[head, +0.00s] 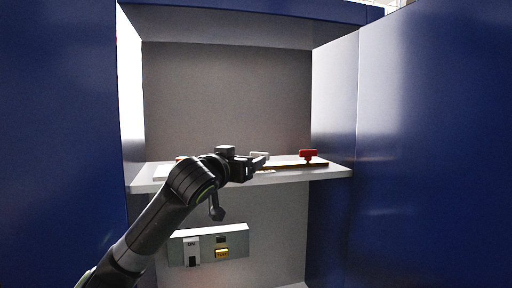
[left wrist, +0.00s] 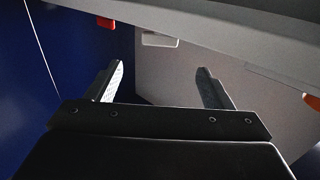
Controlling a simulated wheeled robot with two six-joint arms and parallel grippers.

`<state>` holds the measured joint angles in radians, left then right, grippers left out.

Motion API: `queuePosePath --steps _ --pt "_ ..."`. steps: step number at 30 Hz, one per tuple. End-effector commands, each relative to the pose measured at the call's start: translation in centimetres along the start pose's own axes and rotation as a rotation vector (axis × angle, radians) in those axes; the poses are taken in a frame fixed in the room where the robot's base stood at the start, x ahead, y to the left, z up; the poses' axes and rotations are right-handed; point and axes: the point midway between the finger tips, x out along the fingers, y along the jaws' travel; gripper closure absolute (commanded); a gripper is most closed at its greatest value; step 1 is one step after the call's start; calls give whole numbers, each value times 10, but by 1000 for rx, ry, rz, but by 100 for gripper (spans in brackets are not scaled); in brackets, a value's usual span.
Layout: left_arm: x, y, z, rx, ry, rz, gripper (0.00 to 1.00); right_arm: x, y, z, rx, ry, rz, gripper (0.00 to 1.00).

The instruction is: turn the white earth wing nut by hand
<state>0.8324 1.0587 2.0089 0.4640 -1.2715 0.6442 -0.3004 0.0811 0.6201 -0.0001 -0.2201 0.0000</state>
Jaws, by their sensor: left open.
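The white wing nut (head: 260,155) stands on the shelf, partly hidden behind my left gripper (head: 258,163) in the head view. In the head view the fingers point right, at shelf height. My right gripper is in neither view.
A red wing nut (head: 308,154) stands on a brown bar (head: 300,165) along the white shelf (head: 338,172). Below is a grey panel (head: 238,236) with a switch and a yellow part. Blue walls (head: 430,150) flank the recess; the space above the shelf is clear.

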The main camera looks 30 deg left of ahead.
Motion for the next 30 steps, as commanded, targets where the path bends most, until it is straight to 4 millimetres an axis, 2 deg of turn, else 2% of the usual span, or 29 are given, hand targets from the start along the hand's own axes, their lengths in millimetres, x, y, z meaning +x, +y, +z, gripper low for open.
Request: queuePosePath --steps 1,3,12,18,27,28,30 --pt "11 0 -4 -7 -5 2 25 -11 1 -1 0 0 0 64" --pt "24 0 -4 -7 -5 2 25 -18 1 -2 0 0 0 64" --pt "72 0 -3 -3 -3 0 25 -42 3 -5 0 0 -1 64" --pt "85 0 -1 -1 -1 1 25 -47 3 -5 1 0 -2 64" --pt "87 0 0 0 0 0 25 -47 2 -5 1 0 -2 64" --pt "87 0 0 0 0 0 27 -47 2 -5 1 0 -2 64" --pt "87 0 0 0 0 0 36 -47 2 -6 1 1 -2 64"
